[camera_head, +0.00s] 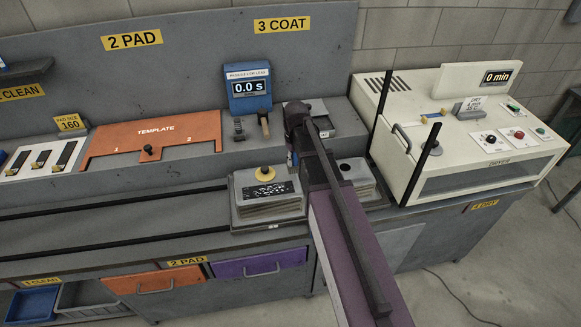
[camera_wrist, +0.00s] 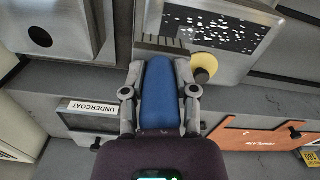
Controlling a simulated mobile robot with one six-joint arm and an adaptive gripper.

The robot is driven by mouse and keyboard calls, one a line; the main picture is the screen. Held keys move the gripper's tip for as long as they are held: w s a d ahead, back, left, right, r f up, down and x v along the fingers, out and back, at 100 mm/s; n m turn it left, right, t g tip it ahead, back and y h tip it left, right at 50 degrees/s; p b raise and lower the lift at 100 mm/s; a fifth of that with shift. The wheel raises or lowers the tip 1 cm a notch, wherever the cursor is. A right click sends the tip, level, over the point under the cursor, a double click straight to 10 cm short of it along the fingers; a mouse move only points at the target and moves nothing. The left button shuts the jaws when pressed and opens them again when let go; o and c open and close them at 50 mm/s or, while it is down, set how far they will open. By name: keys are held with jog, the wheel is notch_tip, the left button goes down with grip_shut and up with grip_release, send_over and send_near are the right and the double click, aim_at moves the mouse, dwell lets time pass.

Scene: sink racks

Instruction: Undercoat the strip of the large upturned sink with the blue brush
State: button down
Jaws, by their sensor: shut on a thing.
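My gripper (camera_wrist: 159,92) is shut on the blue brush (camera_wrist: 160,98), whose handle lies between its fingers in the wrist view. The brush's dark bristles (camera_wrist: 160,44) are over the upturned sink (camera_wrist: 220,72), beside its strip. The strip (camera_wrist: 215,32) is dark with many white specks. My arm hides most of the gripper there. I cannot tell whether the bristles touch the sink.
A second upturned sink (camera_head: 367,186) with a dark hole stands to the right, partly behind my arm. An undercoat label (camera_wrist: 90,107) shows in the wrist view. The orange template (camera_head: 150,136), blue timer (camera_head: 248,92) reading 0.0 s and cream dryer (camera_head: 462,125) surround the bench.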

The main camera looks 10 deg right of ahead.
jog(key=w+a, duration=0.1)
jog(key=w+a+f, duration=0.1)
jog(key=shift+w+a+b, duration=0.1)
jog(key=shift+a+b, duration=0.2)
jog(key=shift+b, duration=0.1)
notch_tip(320, 180, down, 8)
jog(key=b, duration=0.8)
jog(key=shift+a+r+p, duration=0.3)
jog(key=shift+a+r, duration=0.05)
jog(key=shift+a, duration=1.95)
jog(key=shift+d, duration=1.9)
jog(key=shift+d+r, duration=0.2)
jog(key=shift+d, duration=0.1)
notch_tip(320, 180, up, 7)
jog(key=p, duration=0.7)
